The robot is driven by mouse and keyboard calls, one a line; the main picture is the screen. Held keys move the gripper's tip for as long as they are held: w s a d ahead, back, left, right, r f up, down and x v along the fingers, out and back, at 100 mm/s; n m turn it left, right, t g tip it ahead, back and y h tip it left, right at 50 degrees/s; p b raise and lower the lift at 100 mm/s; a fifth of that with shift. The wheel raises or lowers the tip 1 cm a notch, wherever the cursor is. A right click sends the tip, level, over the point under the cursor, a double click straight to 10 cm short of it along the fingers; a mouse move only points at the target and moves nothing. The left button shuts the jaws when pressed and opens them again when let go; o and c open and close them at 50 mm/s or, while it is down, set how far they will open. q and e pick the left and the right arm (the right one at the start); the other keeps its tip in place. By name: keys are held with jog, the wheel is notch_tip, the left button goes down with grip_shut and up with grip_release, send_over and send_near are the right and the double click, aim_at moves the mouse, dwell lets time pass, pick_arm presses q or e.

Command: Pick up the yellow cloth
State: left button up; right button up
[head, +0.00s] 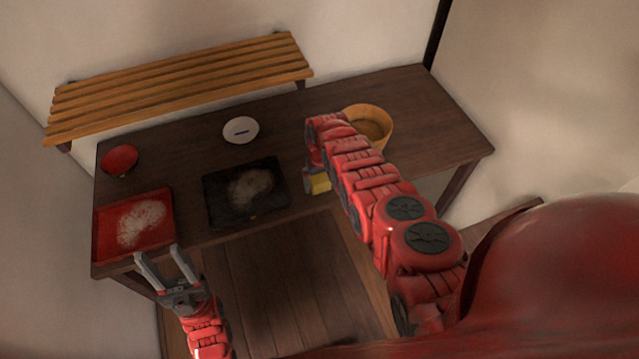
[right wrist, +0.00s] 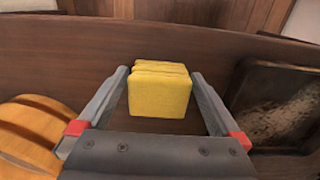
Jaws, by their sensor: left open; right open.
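The yellow cloth (right wrist: 160,90) is a folded block on the dark table. In the right wrist view it sits between the two spread fingers of my right gripper (right wrist: 160,82), with a gap visible on each side. In the head view the cloth (head: 320,184) shows near the table's front edge, partly hidden by my right arm. In that view my right gripper is mostly hidden behind its arm, right by the cloth. My left gripper (head: 165,263) is open and empty at the table's front left edge, near the red tray (head: 108,247).
A black tray (head: 213,208) with pale smears lies left of the cloth. A wooden bowl (head: 384,117) stands behind my right arm. A white dish (head: 240,130) and a red bowl (head: 119,160) are farther back. A slatted wooden rack (head: 180,85) is behind. The table's right side (head: 435,120) is clear.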

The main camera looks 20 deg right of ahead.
jog(key=shift+r, duration=0.1)
jog(key=c, duration=1.2)
jog(key=shift+r, duration=0.15)
